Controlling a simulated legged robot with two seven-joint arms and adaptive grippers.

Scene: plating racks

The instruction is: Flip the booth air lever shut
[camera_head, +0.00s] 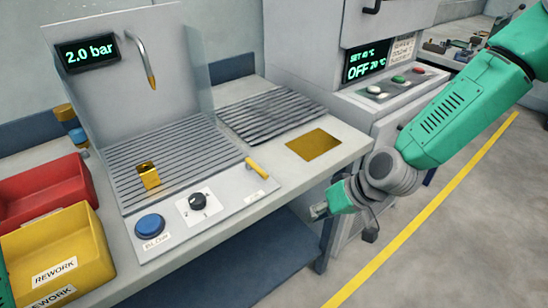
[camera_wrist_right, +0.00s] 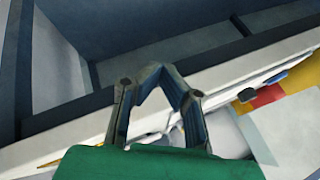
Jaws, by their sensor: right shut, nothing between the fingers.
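The booth air lever (camera_head: 257,166) is a small yellow handle at the right end of the booth's front panel, lying at a slant. The booth display (camera_head: 86,53) reads 2.0 bar. My right gripper (camera_head: 318,211) is beside the bench's front edge, right of and below the lever and apart from it. In the right wrist view, its fingertips (camera_wrist_right: 155,72) meet with nothing between them. My left gripper is not in view.
The panel has a blue button (camera_head: 150,225) and a black knob (camera_head: 197,200). A gold block (camera_head: 148,176) stands on the booth grate. A red bin (camera_head: 40,188) and yellow bin (camera_head: 55,250) are at left. A gold plate (camera_head: 314,144) lies right of the lever.

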